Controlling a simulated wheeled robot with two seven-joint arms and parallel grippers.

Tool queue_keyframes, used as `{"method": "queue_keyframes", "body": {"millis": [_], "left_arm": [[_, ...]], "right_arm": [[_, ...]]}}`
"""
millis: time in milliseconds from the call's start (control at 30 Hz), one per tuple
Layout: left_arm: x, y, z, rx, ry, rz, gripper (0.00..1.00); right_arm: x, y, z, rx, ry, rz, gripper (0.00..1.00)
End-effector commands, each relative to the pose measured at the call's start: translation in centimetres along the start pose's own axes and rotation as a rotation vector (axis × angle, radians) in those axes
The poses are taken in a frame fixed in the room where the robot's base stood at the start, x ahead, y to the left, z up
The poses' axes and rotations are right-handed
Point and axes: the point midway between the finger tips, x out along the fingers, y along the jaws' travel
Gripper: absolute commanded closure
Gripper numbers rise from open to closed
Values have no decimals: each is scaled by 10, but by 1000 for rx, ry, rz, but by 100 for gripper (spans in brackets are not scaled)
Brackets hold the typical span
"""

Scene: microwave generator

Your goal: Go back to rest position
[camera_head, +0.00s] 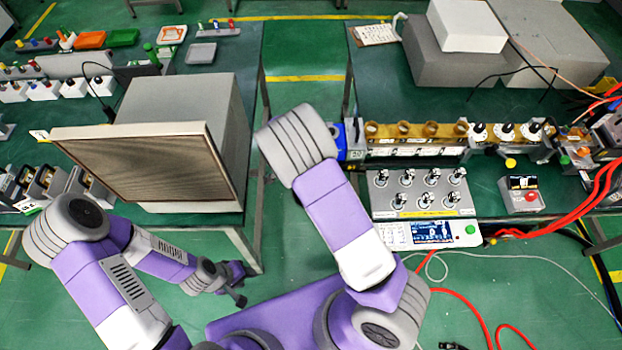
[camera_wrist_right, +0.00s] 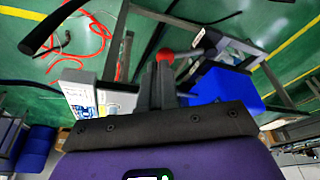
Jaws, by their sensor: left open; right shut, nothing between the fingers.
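My left gripper (camera_head: 241,284) is in the head view at lower centre-left, below the box-shaped unit. Its dark fingers are apart and I see nothing between them. My left arm is bent at the lower left. My right arm reaches up beside the right table, and its gripper does not show in the head view. In the right wrist view my right gripper (camera_wrist_right: 163,82) has its grey fingers together with nothing held. A red ball-shaped knob (camera_wrist_right: 165,54) appears at the fingertips; I cannot tell whether they touch.
A grey box with a brown front (camera_head: 150,160) stands on the left table. The right table holds a brass-coloured waveguide row (camera_head: 415,131), a plate of metal connectors (camera_head: 419,205), a red-button box (camera_head: 521,196) and a control panel (camera_head: 430,234). Red cables (camera_head: 590,205) hang right. Green floor lies between the tables.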

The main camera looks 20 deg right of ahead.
Motion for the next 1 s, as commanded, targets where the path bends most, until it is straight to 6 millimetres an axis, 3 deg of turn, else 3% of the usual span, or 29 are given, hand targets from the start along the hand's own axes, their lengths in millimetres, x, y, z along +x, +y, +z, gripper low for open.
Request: {"method": "queue_keyframes", "body": {"millis": [33,233,633,767,1000], "left_arm": [[-10,4,0,0,0,0,57],[-24,9,1,0,0,0,57],[-27,10,1,0,0,0,57],[-22,8,1,0,0,0,57],[0,0,0,0,0,0,57]], "right_arm": [[-14,0,-1,0,0,-1,100],[-37,0,-1,0,0,1,100],[-42,1,0,-2,-2,2,100],[-23,13,6,-63,-39,19,100],[60,78,52,-422,-271,7,100]]}}
